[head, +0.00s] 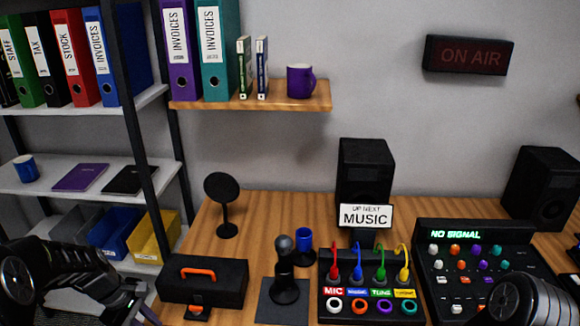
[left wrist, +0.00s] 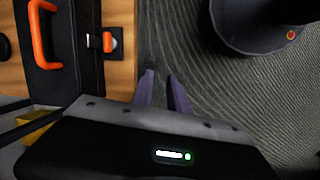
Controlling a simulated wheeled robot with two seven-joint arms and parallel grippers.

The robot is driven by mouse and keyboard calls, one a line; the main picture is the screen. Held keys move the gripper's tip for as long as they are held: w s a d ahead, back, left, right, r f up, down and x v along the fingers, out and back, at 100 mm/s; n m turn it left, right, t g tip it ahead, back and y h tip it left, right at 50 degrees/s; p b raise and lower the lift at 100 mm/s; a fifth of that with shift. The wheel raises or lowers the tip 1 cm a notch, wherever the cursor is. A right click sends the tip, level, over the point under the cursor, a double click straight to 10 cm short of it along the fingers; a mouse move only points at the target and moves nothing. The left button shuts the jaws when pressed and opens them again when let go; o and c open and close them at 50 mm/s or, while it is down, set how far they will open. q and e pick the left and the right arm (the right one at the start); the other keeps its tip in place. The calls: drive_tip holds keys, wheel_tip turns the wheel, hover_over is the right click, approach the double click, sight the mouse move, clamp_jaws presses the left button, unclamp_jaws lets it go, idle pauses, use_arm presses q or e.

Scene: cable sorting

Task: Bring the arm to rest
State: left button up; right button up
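My left arm comes in at the lower left of the head view. Its gripper (head: 138,308) is beside the left end of a black case with an orange handle (head: 203,283). In the left wrist view the two purple-grey fingers of my left gripper (left wrist: 161,76) stand a little apart with nothing between them, over the grey floor. The case (left wrist: 62,55) shows at the upper left there, apart from the fingers. My right arm (head: 525,300) shows at the lower right of the head view, and its gripper is out of the picture.
A shelf rack with a yellow bin (head: 155,237) stands at the left. A round dark base (left wrist: 258,22) is on the floor.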

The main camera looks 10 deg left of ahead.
use_arm(q)
drive_tip(key=s+d+f+m+t+y, duration=0.1)
drive_tip(key=s+d+f+m+t, duration=0.15)
drive_tip(key=d+f+m, duration=0.95)
drive_tip(key=s+d+f+m+g+h, duration=0.1)
drive_tip(key=s+d+f, duration=0.3)
drive_tip(key=s+d, duration=0.4)
drive_tip(key=s+d+f+m+g+h, duration=0.1)
drive_tip(key=s+d+f, duration=0.3)
drive_tip(key=s+d, duration=0.4)
drive_tip(key=d+g, duration=0.1)
drive_tip(key=d, duration=0.2)
drive_tip(key=shift+s+d, duration=0.3)
drive_tip(key=shift+d, duration=0.05)
drive_tip(key=shift+o, duration=0.2)
drive_tip(key=shift+g, duration=0.25)
